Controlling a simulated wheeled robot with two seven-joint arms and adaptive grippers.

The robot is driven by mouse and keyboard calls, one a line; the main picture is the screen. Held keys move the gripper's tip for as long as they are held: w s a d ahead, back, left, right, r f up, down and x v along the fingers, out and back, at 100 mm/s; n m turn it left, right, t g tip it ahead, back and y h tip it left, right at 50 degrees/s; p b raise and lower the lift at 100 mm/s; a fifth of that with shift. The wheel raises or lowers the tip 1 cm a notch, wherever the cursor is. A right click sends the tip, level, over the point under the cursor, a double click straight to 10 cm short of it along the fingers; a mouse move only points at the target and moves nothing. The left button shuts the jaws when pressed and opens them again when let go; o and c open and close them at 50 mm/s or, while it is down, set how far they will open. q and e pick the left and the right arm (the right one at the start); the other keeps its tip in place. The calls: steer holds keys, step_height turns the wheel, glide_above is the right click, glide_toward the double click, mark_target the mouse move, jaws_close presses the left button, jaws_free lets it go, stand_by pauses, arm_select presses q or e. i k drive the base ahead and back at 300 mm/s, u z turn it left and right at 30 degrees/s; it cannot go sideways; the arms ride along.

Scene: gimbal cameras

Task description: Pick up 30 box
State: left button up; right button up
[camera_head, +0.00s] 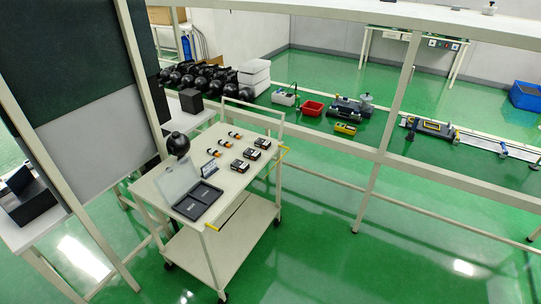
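Three small dark boxes with pale markings stand in a slanting row on the top of a white cart: a near one (240,166), a middle one (252,154) and a far one (262,143). Their markings are too small to read, so I cannot tell which is the 30 box. A flat black case (198,201) with an upright clear lid (177,180) lies at the cart's near end. Neither of my grippers is in view.
The white cart (222,192) stands on open green floor (330,240). Several small orange-and-black items (223,143) lie beside the boxes. A white frame post (398,90) and a dark panel (65,50) flank it.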

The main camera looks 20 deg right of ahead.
mark_target(261, 143)
steer(key=z, duration=0.6)
steer(key=i, duration=0.55)
steer(key=z, duration=0.55)
steer(key=i, duration=1.15)
steer(key=u, duration=0.5)
steer(key=i, duration=0.8)
steer(key=u, duration=0.8)
